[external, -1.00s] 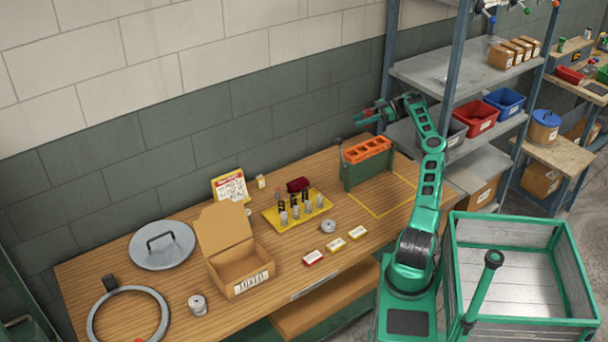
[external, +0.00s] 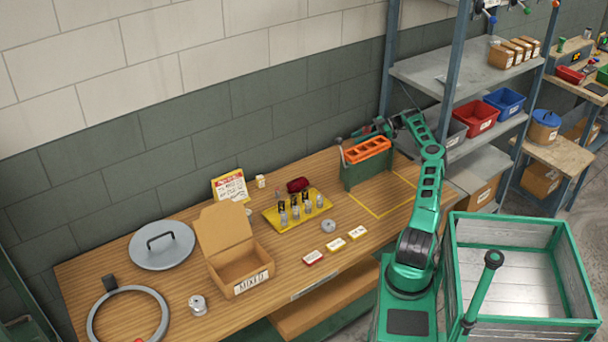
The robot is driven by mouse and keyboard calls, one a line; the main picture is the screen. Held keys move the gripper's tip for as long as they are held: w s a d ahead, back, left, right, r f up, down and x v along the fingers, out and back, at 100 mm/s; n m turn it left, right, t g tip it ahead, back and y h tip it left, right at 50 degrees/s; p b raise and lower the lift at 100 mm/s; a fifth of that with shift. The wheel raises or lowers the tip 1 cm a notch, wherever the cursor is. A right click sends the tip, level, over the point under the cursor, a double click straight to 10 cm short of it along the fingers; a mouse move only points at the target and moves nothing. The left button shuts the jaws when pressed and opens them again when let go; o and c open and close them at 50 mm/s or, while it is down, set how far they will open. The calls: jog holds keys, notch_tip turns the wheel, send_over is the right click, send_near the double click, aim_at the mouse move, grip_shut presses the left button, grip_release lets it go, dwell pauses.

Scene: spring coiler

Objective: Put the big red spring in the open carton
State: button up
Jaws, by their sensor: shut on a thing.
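The open carton (external: 240,267) stands on the wooden bench with its lid flap raised at the back and a "MIXED" label on its front. My gripper (external: 361,131) is at the far right of the bench, just above and behind the orange tray. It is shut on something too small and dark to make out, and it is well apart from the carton. I cannot pick out the big red spring for certain.
The green stand with the orange slotted tray (external: 367,148) is beside my gripper. The yellow tray (external: 300,209) holds several small metal pieces. Small label cards (external: 335,245), a grey lid (external: 162,245), a grey ring (external: 93,327) and a metal coil (external: 198,304) lie around the bench.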

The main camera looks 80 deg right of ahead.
jog(key=shift+f, duration=0.2)
jog(key=o, duration=1.1)
jog(key=shift+o, duration=0.2)
jog(key=shift+o, duration=0.4)
jog(key=shift+v, duration=2.55)
